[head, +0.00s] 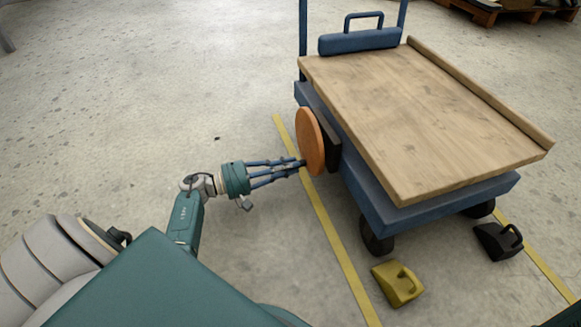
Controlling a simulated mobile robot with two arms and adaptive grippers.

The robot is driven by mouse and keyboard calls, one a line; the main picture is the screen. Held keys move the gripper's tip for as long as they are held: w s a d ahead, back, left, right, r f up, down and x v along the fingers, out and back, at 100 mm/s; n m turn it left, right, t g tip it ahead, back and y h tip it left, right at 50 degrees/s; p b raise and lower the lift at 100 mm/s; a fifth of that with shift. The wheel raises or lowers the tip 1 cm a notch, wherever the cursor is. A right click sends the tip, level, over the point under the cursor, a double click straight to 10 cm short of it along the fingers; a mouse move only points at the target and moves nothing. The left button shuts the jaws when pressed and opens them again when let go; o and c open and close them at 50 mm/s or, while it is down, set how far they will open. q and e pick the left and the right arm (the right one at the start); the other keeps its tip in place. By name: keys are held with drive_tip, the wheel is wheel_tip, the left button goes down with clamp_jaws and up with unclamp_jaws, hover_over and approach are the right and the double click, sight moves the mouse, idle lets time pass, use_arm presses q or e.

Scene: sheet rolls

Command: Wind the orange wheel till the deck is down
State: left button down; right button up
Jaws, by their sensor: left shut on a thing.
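The orange wheel (310,141) is a flat disc on the left side of a blue cart (372,196). The cart carries a wooden deck (425,110). My left gripper (301,163) reaches in from the left, and its fingertips are shut at the lower left edge of the wheel, on a small part that they mostly hide, seemingly the wheel's handle. A gap shows between the deck and the blue frame at the near corner; how high the deck stands is hard to tell. My right gripper is not in view.
A yellow wheel chock (398,283) and a black chock (498,241) lie on the floor by the cart's near wheels. Yellow floor lines (329,226) run along both sides. A blue handled block (360,40) sits at the deck's far end. The floor at left is clear.

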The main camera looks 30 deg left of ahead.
use_arm(q)
drive_tip(key=shift+s+d, duration=0.15)
drive_tip(key=c, duration=1.6)
unclamp_jaws()
drive_tip(key=shift+c, duration=0.2)
drive_tip(key=v, duration=1.2)
